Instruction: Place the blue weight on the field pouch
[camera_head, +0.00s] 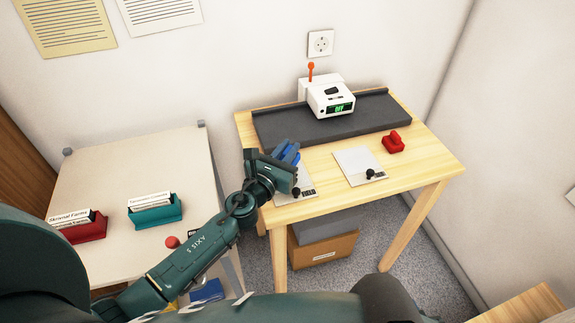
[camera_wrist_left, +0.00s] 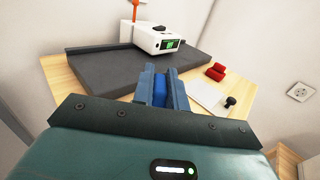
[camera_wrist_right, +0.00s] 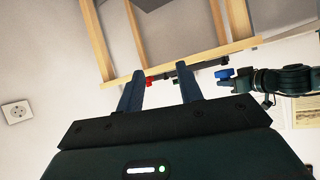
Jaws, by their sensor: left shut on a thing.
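My left gripper (camera_head: 287,156) is shut on the blue weight (camera_wrist_left: 160,90) and holds it over the left part of the wooden table. In the head view the blue fingers and the weight blend together. Two flat pale pieces lie on the table, each with a black knob and a small label. The left piece (camera_head: 283,184) is partly hidden by my left gripper; the right piece (camera_head: 354,164) is clear. My right gripper (camera_wrist_right: 160,93) is open and empty, away from the table.
A red weight (camera_head: 393,142) stands right of the right pale piece. A white device (camera_head: 327,97) with a green display stands at the dark mat (camera_head: 375,112) at the back. A side table (camera_head: 115,165) at left carries red and teal card holders.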

